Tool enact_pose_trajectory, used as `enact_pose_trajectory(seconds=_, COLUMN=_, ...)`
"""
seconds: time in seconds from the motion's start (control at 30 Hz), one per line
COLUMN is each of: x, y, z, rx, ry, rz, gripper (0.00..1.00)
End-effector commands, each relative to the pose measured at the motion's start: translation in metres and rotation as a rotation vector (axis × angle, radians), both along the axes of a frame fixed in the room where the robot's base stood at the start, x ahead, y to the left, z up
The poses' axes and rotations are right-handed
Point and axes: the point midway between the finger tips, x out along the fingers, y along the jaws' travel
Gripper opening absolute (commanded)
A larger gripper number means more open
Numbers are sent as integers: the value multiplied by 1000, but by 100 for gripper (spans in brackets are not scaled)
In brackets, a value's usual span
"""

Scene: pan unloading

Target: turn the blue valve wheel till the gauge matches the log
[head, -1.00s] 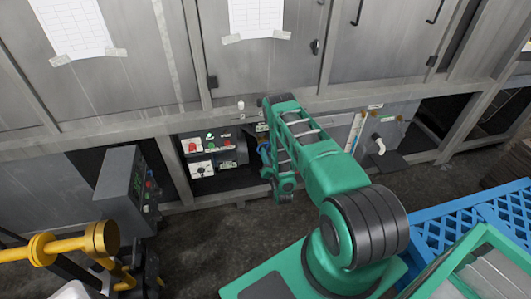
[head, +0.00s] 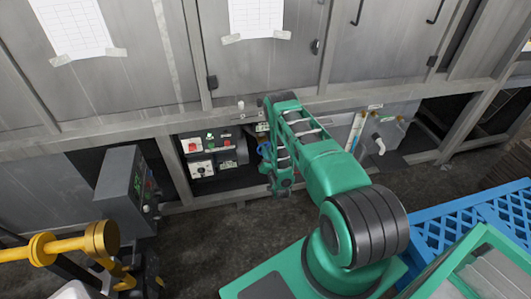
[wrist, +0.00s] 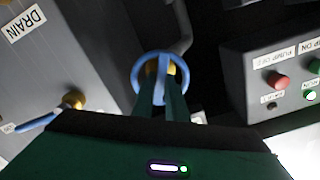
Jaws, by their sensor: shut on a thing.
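The blue valve wheel (wrist: 136,84) is a round rim on a brass stem, in the upper middle of the wrist view. My gripper (wrist: 161,92) reaches it with both fingers and is shut on it; the fingers hide its lower part. In the head view the wheel (head: 262,148) is a small blue patch left of my gripper, mostly hidden by my arm. Taped paper sheets (head: 256,17) hang on the cabinet doors, their writing too small to read. I cannot make out a gauge for certain.
A panel with pump buttons (wrist: 277,80) stands right of the wheel. A grey box labelled DRAIN (wrist: 45,70), with a brass fitting and blue lever (wrist: 40,122), is on the left. A blue pallet (head: 460,225) lies at the right in the head view.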

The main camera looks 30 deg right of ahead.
Motion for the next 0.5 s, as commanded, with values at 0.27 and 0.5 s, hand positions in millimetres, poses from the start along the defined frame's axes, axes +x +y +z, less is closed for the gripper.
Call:
enact_pose_trajectory(seconds=0.27, x=0, y=0, z=0, rx=-99, ry=34, rz=0, gripper=0)
enact_pose_trajectory(seconds=0.5, x=0, y=1, z=0, rx=-285, ry=94, rz=0, gripper=0)
